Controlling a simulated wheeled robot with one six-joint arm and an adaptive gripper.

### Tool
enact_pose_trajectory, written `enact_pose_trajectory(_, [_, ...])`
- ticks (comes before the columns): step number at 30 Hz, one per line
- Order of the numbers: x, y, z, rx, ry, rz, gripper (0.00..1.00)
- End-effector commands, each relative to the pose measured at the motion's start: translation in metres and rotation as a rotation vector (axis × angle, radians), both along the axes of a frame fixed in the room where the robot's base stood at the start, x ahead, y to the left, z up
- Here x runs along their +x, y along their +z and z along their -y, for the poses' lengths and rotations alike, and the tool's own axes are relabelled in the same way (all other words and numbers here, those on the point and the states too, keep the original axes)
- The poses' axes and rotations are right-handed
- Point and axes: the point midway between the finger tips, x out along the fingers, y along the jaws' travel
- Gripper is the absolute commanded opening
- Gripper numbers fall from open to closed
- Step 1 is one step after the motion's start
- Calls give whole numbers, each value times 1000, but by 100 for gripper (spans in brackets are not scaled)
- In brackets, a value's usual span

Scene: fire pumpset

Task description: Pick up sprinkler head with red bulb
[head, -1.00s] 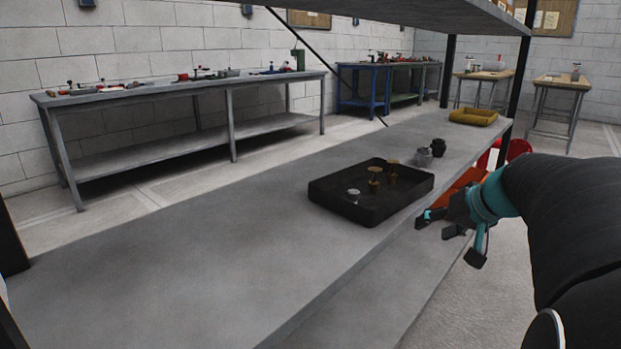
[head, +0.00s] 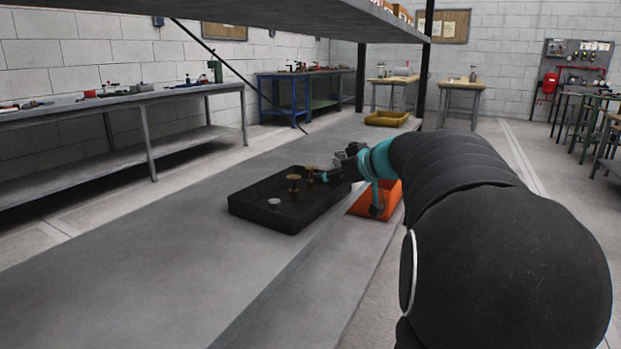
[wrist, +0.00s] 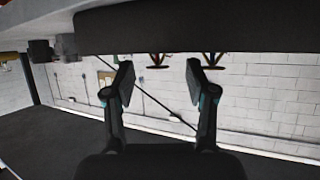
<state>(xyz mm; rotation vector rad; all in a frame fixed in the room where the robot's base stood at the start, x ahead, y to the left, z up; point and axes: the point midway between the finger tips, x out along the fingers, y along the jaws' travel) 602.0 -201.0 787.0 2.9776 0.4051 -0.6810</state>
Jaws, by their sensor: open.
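A black tray (head: 262,215) on the grey shelf holds small sprinkler heads: a pale one (head: 273,202) near the front and two brass ones, a left one (head: 294,183) and a right one (head: 310,175). My gripper (head: 334,172) is at the tray's right side, close to the right brass one. In the wrist view, which looks upside down, my gripper (wrist: 163,78) is open and empty. Past its fingers, a left sprinkler head (wrist: 157,59) and a right one (wrist: 213,59) show below the dark tray wall (wrist: 190,28). Their bulb colours are too small to tell surely.
An orange bin (head: 372,199) lies beside the shelf edge, under my arm. A yellow tray (head: 387,118) stands farther back. Grey and dark cups show in the wrist view (wrist: 64,46). An upper shelf (head: 300,17) hangs overhead. The shelf left of the black tray is bare.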

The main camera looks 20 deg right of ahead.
Motion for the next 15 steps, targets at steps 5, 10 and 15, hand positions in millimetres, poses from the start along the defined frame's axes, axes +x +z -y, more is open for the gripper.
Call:
enact_pose_trajectory(5, [16, -8, -4, 0, 0, 0, 56])
enact_pose_trajectory(10, [22, -11, -6, 1, 0, -1, 56])
enact_pose_trajectory(15, [37, -20, -7, 2, 0, -3, 56])
